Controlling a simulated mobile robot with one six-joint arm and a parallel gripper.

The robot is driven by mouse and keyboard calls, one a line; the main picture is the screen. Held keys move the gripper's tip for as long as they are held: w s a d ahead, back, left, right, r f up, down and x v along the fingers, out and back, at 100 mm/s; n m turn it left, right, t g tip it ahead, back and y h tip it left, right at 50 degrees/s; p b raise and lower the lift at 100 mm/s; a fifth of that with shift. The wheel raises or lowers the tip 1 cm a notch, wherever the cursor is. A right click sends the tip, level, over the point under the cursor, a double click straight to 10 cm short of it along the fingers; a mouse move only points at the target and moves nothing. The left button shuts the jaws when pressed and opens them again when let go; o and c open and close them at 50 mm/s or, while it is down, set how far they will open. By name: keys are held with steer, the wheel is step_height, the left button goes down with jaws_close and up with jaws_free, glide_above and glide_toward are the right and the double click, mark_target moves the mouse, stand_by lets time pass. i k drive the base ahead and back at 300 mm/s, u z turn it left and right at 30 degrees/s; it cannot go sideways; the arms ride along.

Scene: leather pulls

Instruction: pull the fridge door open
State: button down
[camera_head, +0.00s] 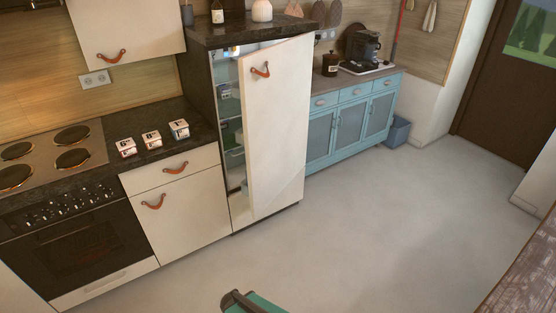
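The fridge (228,125) stands in the middle of the kitchen row, in a tall dark-sided cabinet with a dark top. Its cream door (275,130) stands partly open. The door's left edge is swung out from the cabinet, and lit shelves with items show through the gap on the left. The door's brown leather pull (260,69) hangs near its upper left edge, and nothing touches it. My gripper does not show in this view.
Left of the fridge are a cream drawer and cupboard (182,215), an oven (80,245) and a hob (45,157). A blue sideboard (345,125) stands to the right. The floor (370,220) before the fridge is clear. A cut-off teal and dark shape (255,303) at the bottom is unclear.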

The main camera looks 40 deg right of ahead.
mark_target(275, 80)
steer(key=z, duration=0.1)
steer(key=k, duration=0.65)
steer(key=z, duration=0.1)
steer(key=i, duration=1.5)
steer(key=u, duration=0.85)
steer(key=i, duration=0.75)
steer(key=u, duration=0.2)
